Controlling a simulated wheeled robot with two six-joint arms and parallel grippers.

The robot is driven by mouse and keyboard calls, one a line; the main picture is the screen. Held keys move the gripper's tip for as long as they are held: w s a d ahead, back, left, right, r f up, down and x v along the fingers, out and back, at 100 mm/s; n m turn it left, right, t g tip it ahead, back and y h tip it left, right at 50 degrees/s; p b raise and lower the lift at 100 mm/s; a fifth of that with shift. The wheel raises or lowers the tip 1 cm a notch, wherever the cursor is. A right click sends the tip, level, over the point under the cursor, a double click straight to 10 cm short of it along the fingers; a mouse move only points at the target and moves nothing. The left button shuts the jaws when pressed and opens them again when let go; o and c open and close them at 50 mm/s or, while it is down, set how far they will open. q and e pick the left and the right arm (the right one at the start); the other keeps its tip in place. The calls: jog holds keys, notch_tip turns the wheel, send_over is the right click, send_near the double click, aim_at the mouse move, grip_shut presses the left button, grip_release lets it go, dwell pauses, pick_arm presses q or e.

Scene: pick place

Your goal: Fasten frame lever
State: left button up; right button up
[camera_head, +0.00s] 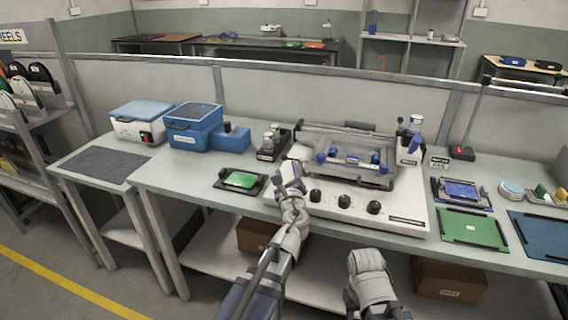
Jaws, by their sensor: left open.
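A white fixture machine (408,208) stands on the workbench, with several black knobs along its sloped front. On top is a dark metal frame (345,172) with small blue parts on it. A raised dark bar runs along its back. I cannot tell for certain which part is the frame lever. My left gripper (289,172) is open at the machine's front left corner, beside the frame. Its fingers are small in the picture, and I see nothing held in them. My right arm shows low in the picture, below the bench front; its gripper is not visible.
A green board in a black holder (240,180) lies left of my left gripper. Blue boxes (193,128) stand farther left. A blue board (461,190) and a green mat (470,229) lie right of the machine. A bottle (414,127) stands behind its right end.

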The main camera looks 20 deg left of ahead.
aim_at(284, 159)
pick_arm(q)
jog(key=x, duration=0.8)
jog(key=shift+s, duration=0.1)
jog(key=shift+s, duration=0.1)
grip_shut()
dwell(0.4)
